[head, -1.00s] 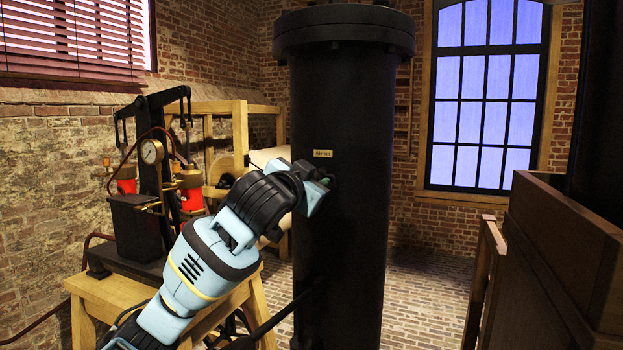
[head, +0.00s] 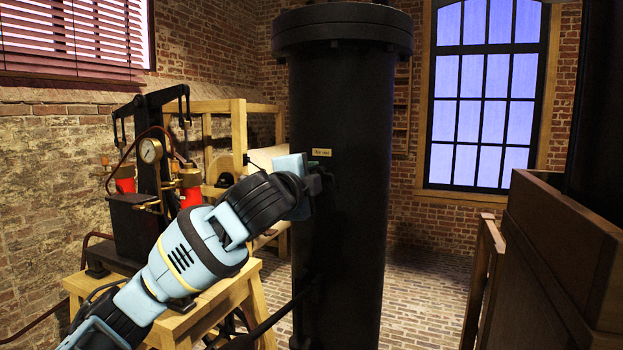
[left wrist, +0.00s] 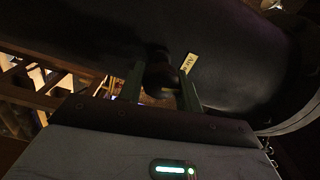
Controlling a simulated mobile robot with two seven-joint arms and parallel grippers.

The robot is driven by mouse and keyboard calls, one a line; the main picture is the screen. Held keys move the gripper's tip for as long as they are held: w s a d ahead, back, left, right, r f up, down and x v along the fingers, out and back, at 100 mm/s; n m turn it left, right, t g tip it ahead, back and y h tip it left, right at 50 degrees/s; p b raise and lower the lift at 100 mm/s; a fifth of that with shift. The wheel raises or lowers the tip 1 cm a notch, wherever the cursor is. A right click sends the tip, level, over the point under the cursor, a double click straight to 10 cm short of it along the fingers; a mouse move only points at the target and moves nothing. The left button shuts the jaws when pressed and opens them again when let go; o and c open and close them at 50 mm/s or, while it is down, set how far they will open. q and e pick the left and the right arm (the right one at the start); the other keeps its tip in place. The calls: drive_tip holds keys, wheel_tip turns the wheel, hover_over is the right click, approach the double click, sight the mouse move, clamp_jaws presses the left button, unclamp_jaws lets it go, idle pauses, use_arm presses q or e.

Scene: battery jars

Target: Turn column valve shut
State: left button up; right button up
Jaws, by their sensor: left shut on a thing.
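The black column (head: 345,100) stands upright in the middle of the head view, with a small brass label plate (head: 321,152) on its front. My left gripper (head: 318,180) is at the column's left side, just below the plate. In the left wrist view its two fingers (left wrist: 160,85) are shut on the dark valve handle (left wrist: 161,75), with the label plate (left wrist: 188,64) beside them. In the head view the gripper hides most of the valve. My right gripper is not in view.
A wooden bench (head: 235,302) with a black apparatus, gauge (head: 150,150) and red jars (head: 191,197) stands at the left. A wooden box (head: 560,250) is at the right. Brick floor (head: 430,280) lies open between the column and the box.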

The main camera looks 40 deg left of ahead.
use_arm(q)
drive_tip(key=shift+f+m, duration=0.1)
drive_tip(key=shift+m, duration=0.8)
drive_tip(key=o, duration=0.9)
drive_tip(key=shift+o, duration=0.2)
drive_tip(key=v, duration=0.7)
drive_tip(key=shift+s, duration=0.35)
drive_tip(key=shift+d, duration=0.1)
